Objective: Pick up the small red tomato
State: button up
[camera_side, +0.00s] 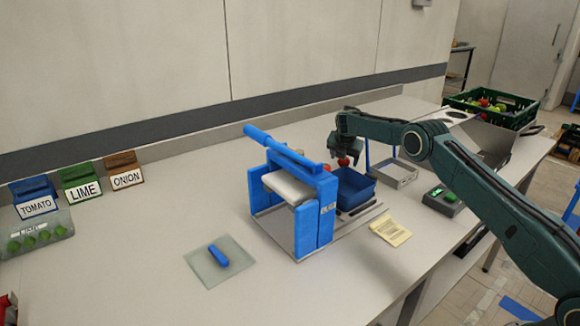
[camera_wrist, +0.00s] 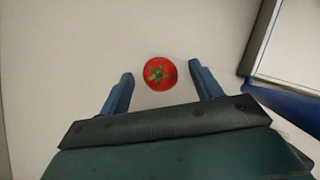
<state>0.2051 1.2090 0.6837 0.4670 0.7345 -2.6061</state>
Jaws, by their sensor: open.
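The small red tomato (camera_wrist: 160,73) with a green stem lies on the pale worktop in the wrist view, between and slightly beyond the tips of my gripper (camera_wrist: 163,82). My gripper is open, with one dark blue finger to each side of the tomato and a gap on both sides. In the side view the tomato (camera_side: 344,161) shows as a small red spot just under my gripper (camera_side: 347,155), behind the blue bin. The side view is too small to tell how high the fingers are above the worktop.
A blue bin (camera_side: 357,200) stands just in front of my gripper, beside a blue press-like device (camera_side: 290,190). A grey open tray (camera_side: 396,174) is to the right. A green crate of produce (camera_side: 490,107) stands farther right. Labelled boxes (camera_side: 84,182) are far left.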

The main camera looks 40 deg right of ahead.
jog(key=shift+f, duration=0.1)
dwell(0.5)
jog(key=c, duration=1)
jog(key=shift+c, duration=0.2)
jog(key=shift+r, duration=0.4)
jog(key=shift+f, duration=0.1)
jog(key=shift+h, duration=0.3)
